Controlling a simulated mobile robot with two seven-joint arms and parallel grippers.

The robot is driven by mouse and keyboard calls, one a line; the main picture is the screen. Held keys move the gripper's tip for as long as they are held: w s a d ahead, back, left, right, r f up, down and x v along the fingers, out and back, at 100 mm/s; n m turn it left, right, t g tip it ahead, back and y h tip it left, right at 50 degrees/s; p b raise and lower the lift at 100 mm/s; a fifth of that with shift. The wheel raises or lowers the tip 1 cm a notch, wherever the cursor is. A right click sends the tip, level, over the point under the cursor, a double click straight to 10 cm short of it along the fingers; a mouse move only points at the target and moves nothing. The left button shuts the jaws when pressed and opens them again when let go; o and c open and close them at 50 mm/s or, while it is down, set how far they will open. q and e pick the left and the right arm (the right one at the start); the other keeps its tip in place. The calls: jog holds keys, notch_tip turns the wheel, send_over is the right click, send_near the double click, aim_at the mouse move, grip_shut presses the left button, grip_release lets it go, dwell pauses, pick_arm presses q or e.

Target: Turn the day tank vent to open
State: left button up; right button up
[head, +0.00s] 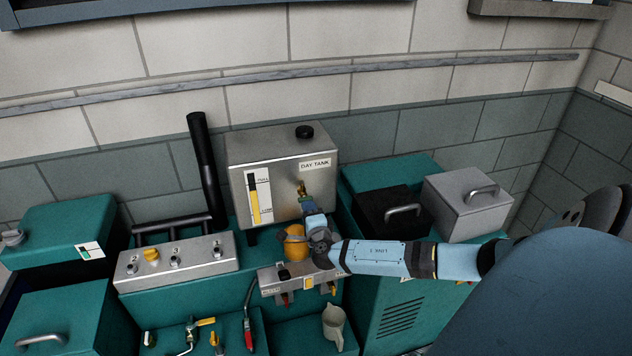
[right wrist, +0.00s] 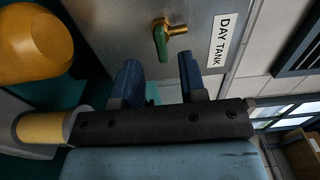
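The day tank (head: 275,170) is a steel box with a "DAY TANK" label and a yellow level gauge on its front. Its vent is a brass fitting (right wrist: 176,29) with a green lever (right wrist: 161,42), seen in the right wrist view. In the head view the brass vent (head: 302,187) shows small on the tank front. My right gripper (right wrist: 160,76) is open, its two dark blue fingers apart and pointing at the tank just short of the lever. In the head view the right gripper (head: 311,208) is just below the vent. My left gripper is not in view.
An orange rounded part (head: 295,243) stands just left of my right gripper. A steel switch panel (head: 178,262) is at the left. A black box (head: 393,215) and a grey box (head: 468,200) stand at the right.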

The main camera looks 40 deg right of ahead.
jog(key=b+v, duration=0.1)
jog(key=v, duration=0.8)
jog(key=shift+s, duration=0.25)
jog(key=shift+a, duration=0.1)
jog(key=s+a+f+m+g+y, duration=0.35)
jog(key=s+a+f+m, duration=0.2)
jog(key=a+m, duration=0.35)
jog(key=s+a+f+m+g+y, duration=0.2)
jog(key=s+a+f+m+y, duration=0.25)
jog(key=a+f+m, duration=0.5)
jog(key=s+a+r+m+y, duration=0.2)
jog(key=s+a+m, duration=0.2)
jog(key=m, duration=0.9)
jog(key=s+a+r+m+y, duration=0.1)
jog(key=s+a+m, duration=0.4)
jog(key=m, duration=0.9)
jog(key=shift+s+r+t+y, duration=0.35)
jog(key=shift+s+r+y, duration=0.05)
jog(key=shift+s+r, duration=0.25)
jog(key=shift+d, duration=0.1)
